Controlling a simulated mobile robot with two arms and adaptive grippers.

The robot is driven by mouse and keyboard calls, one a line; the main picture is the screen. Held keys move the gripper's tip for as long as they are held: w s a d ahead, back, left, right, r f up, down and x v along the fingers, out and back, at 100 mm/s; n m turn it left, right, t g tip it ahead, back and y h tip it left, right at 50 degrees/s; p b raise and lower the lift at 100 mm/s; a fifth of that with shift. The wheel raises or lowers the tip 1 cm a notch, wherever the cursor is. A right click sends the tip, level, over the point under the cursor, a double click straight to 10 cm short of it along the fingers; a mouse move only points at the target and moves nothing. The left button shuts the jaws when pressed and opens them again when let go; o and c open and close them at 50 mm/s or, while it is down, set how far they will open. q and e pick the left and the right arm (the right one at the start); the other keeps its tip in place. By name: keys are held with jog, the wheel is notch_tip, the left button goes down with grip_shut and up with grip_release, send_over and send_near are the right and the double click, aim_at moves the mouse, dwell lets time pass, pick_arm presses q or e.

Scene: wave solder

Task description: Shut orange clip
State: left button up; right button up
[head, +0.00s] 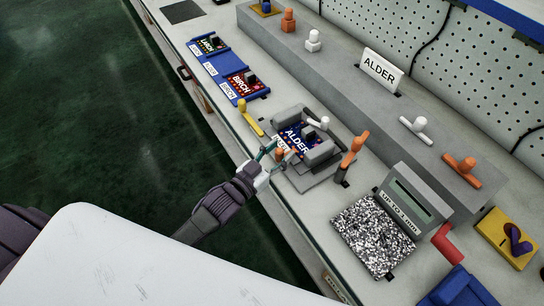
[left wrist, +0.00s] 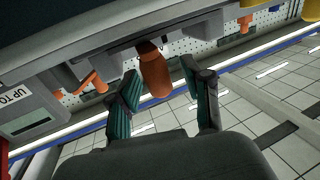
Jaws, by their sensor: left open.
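A grey fixture (head: 318,172) holds a board labelled ALDER (head: 298,136). An orange clip knob (head: 281,154) shows at the fixture's near edge, partly hidden by my left gripper (head: 269,157). In the left wrist view, my left gripper (left wrist: 159,70) is open, with an orange knob (left wrist: 154,75) between its fingers. I see a gap between the knob and the right finger; whether the left finger touches it I cannot tell. A larger orange handle (head: 355,146) stands tilted up at the fixture's right side. My right gripper is not in view.
A yellow clip (head: 249,117) lies left of the fixture and a white knob (head: 324,122) stands at its far side. A BIRCH board (head: 244,84) is farther left. To the right are a speckled pad (head: 374,236) and a red handle (head: 447,243).

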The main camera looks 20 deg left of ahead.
pick_arm(q)
jog(key=v, duration=1.1)
jog(key=shift+s, duration=0.4)
jog(key=shift+a+f, duration=0.1)
jog(key=s+a+f+n+g+y, duration=0.1)
jog(key=s+a+f+g+y, duration=0.15)
jog(key=f, duration=0.75)
jog(key=s+a+f+g+y, duration=0.1)
jog(key=s+f+g, duration=0.25)
jog(key=f, duration=0.75)
jog(key=s+a+f+n+g+y, duration=0.15)
jog(key=s+f, duration=0.25)
jog(key=f, duration=0.6)
jog(key=s+f+g+y, duration=0.1)
jog(key=s+f+g, duration=0.3)
jog(key=s+f, duration=0.3)
jog(key=s+f+g, duration=0.4)
jog(key=s+f, duration=0.3)
jog(key=s, duration=0.8)
jog(key=shift+d+f+y, duration=0.25)
jog(key=shift+f+y, duration=0.05)
jog(key=shift+y, duration=0.1)
